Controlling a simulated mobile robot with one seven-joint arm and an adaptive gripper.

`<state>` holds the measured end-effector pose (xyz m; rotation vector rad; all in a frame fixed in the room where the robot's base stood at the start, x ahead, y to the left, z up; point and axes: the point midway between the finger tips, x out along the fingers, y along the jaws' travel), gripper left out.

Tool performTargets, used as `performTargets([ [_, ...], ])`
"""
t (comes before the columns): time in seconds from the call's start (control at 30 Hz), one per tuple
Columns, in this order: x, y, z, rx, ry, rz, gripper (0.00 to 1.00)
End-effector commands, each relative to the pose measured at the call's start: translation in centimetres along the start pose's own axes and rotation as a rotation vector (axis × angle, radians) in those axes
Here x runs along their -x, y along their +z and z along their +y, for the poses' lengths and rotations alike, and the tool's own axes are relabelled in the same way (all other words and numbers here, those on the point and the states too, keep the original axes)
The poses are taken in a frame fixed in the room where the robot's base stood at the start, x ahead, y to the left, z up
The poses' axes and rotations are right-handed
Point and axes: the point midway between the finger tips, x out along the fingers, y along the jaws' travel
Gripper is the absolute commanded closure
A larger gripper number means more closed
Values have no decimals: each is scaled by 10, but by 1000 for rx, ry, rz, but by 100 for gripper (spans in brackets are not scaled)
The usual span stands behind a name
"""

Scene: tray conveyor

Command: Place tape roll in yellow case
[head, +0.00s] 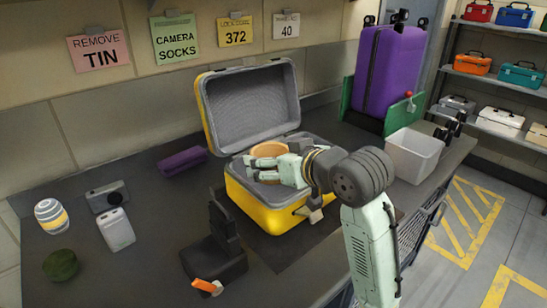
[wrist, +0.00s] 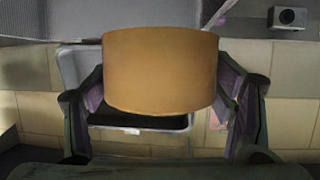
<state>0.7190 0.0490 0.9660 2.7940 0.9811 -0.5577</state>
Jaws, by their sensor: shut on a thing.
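The yellow case (head: 262,213) stands open on the dark counter, with its grey-lined lid (head: 250,103) tipped up at the back. My gripper (head: 261,167) is over the open base, reaching in from the right. It is shut on the tan tape roll (head: 268,149), which shows between and behind the fingers. In the wrist view the tape roll (wrist: 160,72) fills the middle, with a finger on each side. I cannot tell whether the roll touches the case's inside; the fingers and arm hide part of it.
A purple suitcase (head: 390,70) and a white bin (head: 414,153) stand at the right. A black stand (head: 215,250) is in front of the case. A purple pouch (head: 183,160), camera (head: 108,196), white device (head: 116,229), striped jar (head: 51,215) and green item (head: 61,264) lie left.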

Motion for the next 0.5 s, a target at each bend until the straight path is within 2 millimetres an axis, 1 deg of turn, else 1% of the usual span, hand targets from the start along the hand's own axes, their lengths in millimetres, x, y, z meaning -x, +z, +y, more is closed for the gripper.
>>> performTargets([
  [0.13, 0, 0, 0, 0, 1, 1, 57],
  [0.5, -4, 11, 0, 0, 1, 2, 57],
])
